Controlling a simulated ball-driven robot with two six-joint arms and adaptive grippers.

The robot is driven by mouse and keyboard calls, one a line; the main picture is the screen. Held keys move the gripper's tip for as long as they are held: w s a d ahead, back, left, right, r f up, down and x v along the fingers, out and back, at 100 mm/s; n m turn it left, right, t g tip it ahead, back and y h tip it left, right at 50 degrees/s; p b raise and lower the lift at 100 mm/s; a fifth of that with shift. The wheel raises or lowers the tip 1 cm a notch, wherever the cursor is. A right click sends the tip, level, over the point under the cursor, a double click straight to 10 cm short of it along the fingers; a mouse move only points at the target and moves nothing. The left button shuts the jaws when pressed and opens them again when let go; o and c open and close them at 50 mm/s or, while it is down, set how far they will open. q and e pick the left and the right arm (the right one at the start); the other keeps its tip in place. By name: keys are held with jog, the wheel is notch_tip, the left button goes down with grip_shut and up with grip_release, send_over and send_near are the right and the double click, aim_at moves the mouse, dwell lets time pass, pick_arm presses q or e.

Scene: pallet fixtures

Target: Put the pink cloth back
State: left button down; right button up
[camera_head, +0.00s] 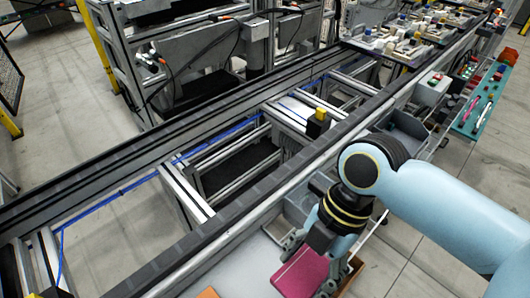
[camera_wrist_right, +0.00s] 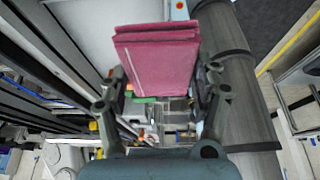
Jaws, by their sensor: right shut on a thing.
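The pink cloth (camera_head: 301,275) is a folded, flat-sided block at the bottom of the head view. My right gripper (camera_head: 305,262) is shut on it, reaching down from the right. Behind the cloth in the head view is part of a brown open box (camera_head: 352,272), partly hidden by the gripper. I cannot tell whether the cloth touches the surface below. My left gripper is not in view.
A conveyor frame with dark rails (camera_head: 215,222) runs diagonally across the head view. Grey bins (camera_head: 300,203) hang along its near side. An orange item (camera_head: 208,293) lies at the bottom edge. A teal tray of tools (camera_head: 478,105) stands at the right.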

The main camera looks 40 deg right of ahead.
send_over(264, 276)
jog(key=d, duration=0.2)
jog(key=f, duration=0.3)
jog(key=shift+s+a+f, duration=0.2)
jog(key=shift+s, duration=0.15)
jog(key=shift+w+a+f, duration=0.15)
jog(key=shift+w+f, duration=0.3)
jog(key=shift+w, duration=0.05)
notch_tip(264, 276, down, 3)
jog(key=shift+f+p, duration=0.2)
jog(key=shift+p, duration=0.1)
jog(key=shift+f, duration=0.25)
jog(key=o, duration=1.1)
jog(key=shift+f, duration=0.1)
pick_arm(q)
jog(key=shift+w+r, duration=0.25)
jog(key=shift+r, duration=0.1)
